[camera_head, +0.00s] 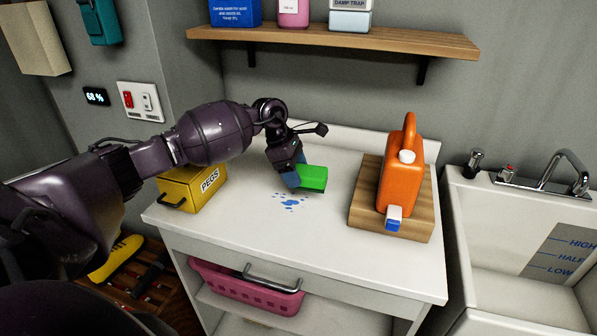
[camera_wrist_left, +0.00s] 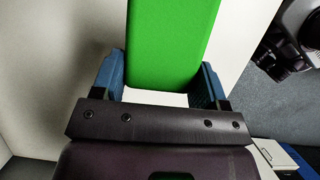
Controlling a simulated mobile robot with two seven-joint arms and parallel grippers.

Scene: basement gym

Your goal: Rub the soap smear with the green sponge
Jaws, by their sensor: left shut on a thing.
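The green sponge (camera_head: 312,178) is a bright rectangular block above the white worktop (camera_head: 250,230). My left gripper (camera_head: 291,175) is shut on one end of it. In the left wrist view the sponge (camera_wrist_left: 172,45) sits between the blue fingers of my left gripper (camera_wrist_left: 165,85) and extends away from them. The blue soap smear (camera_head: 290,202) is a patch of splotches on the worktop, just in front of the gripper and sponge. I cannot tell whether the sponge touches the worktop. My right gripper is not in view.
An orange jug (camera_head: 397,172) stands on a wooden board (camera_head: 365,210) to the right, with a small blue-and-white object before it. A yellow PEGS box (camera_head: 190,190) is at the left. A wall shelf (camera_head: 330,40) hangs above; a sink (camera_head: 520,225) is right. The front worktop is clear.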

